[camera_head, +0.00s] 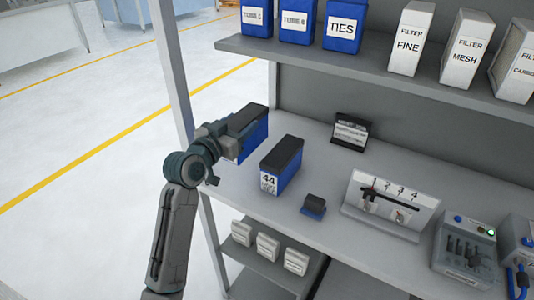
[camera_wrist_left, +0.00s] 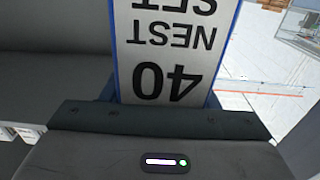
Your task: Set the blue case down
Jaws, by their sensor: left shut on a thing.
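A blue case with a dark top (camera_head: 256,136) is held by my left gripper (camera_head: 229,143) at the left end of the middle shelf (camera_head: 335,205). In the left wrist view the case's white label (camera_wrist_left: 172,50) reads "NEST SET 40" upside down, close in front of the dark gripper body (camera_wrist_left: 160,122). The gripper is shut on the case. The case looks upright; its base is partly hidden, so I cannot tell if it touches the shelf. A similar blue case marked 44 (camera_head: 281,168) stands just to the right, apart from it. My right gripper is not in view.
A small blue-and-black block (camera_head: 314,206), a dark sign holder (camera_head: 350,132), a numbered white rack (camera_head: 390,205) and a grey device (camera_head: 465,250) stand on the shelf. Blue and white boxes fill the upper shelf (camera_head: 370,70). A grey post (camera_head: 172,70) stands close left of the case.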

